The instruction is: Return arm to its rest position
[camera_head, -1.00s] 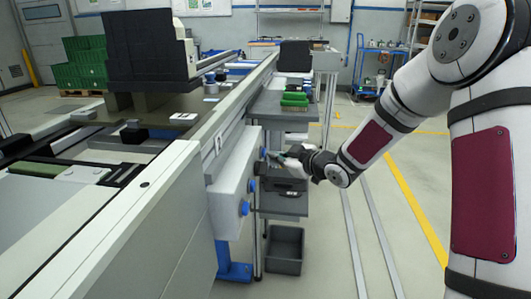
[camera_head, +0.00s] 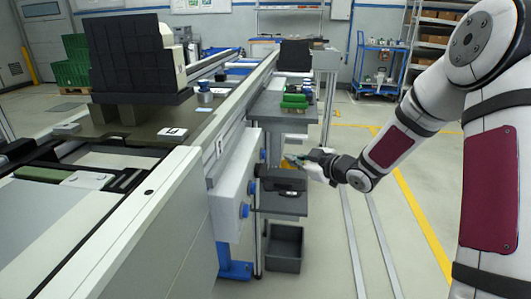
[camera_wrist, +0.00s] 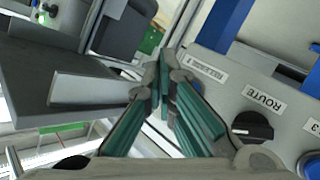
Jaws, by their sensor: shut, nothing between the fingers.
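My gripper (camera_head: 290,160) is in the head view, in front of the grey control panel (camera_head: 238,170) on the conveyor's side, a little to its right and apart from it. In the wrist view the green-padded fingers (camera_wrist: 163,78) are closed together with nothing between them. The panel there shows a black knob (camera_wrist: 252,127) under a ROUTE label and a blue button (camera_wrist: 311,165), both right of the fingers. My arm reaches in from the right, bent at the elbow.
Grey shelves (camera_head: 283,203) stand close below my gripper, with a dark bin (camera_head: 285,248) on the floor. Green trays (camera_head: 294,102) lie on a table behind. A large dark block (camera_head: 130,55) stands on the conveyor. The floor right of the shelves is open.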

